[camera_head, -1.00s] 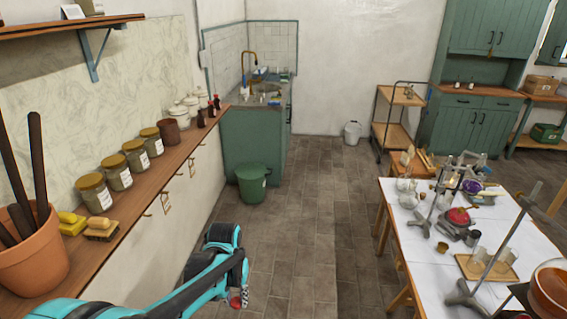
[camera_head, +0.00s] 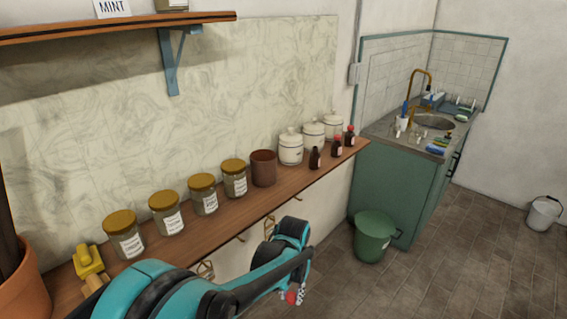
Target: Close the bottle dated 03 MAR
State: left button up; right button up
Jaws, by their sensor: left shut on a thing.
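Three small dark brown bottles with pale labels stand at the far end of the wooden shelf (camera_head: 205,215). The nearest bottle (camera_head: 315,159) shows no red cap. The middle bottle (camera_head: 337,146) and the farthest bottle (camera_head: 350,136) have red tops. The label dates are too small to read. My left gripper (camera_head: 293,297) hangs low in front of the shelf, below and apart from the bottles. It is shut on a small red thing, which looks like a red cap (camera_head: 291,298). My right gripper is not in view.
Several gold-lidded jars (camera_head: 203,194), a brown pot (camera_head: 263,168) and white canisters (camera_head: 291,147) line the shelf. Hooks hang under its front edge. A green bin (camera_head: 374,236) stands by the green sink cabinet (camera_head: 400,190).

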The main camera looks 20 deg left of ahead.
aim_at(314, 164)
jog(key=i+l+u, duration=1.1)
jog(key=k+l, duration=0.05)
jog(key=l, duration=0.05)
